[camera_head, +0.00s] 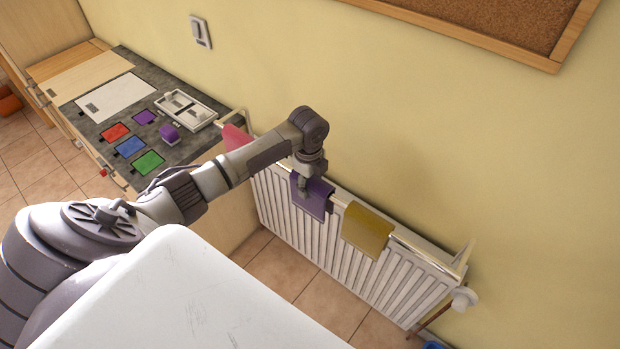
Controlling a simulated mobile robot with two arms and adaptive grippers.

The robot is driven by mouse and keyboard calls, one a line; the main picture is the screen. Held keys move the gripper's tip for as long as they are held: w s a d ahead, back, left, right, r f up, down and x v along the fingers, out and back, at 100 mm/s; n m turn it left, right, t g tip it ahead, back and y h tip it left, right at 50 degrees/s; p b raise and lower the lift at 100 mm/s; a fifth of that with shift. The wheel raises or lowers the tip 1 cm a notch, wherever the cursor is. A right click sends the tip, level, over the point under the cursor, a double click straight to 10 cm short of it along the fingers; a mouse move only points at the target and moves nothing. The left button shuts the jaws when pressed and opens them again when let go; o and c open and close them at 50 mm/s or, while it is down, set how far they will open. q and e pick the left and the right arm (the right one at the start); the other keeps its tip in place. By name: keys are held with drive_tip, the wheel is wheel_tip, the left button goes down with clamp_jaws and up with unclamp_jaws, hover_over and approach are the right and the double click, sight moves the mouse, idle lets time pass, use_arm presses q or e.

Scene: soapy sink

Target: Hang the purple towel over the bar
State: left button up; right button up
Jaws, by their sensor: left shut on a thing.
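The purple towel (313,203) is at the top of the white radiator, draped at the bar (400,237). My left gripper (304,190) points down at the bar and is shut on the purple towel near its top. The gripper's fingers partly cover the towel, and its back side is hidden. A yellow towel (367,229) hangs over the bar just to the right. A pink-red towel (236,138) shows at the bar's left end, partly behind my arm. My right gripper is not in the picture.
The white radiator (345,262) stands against the yellow wall below the bar. A corkboard (490,25) hangs above.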

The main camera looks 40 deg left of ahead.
use_arm(q)
drive_tip(key=o, duration=1.3)
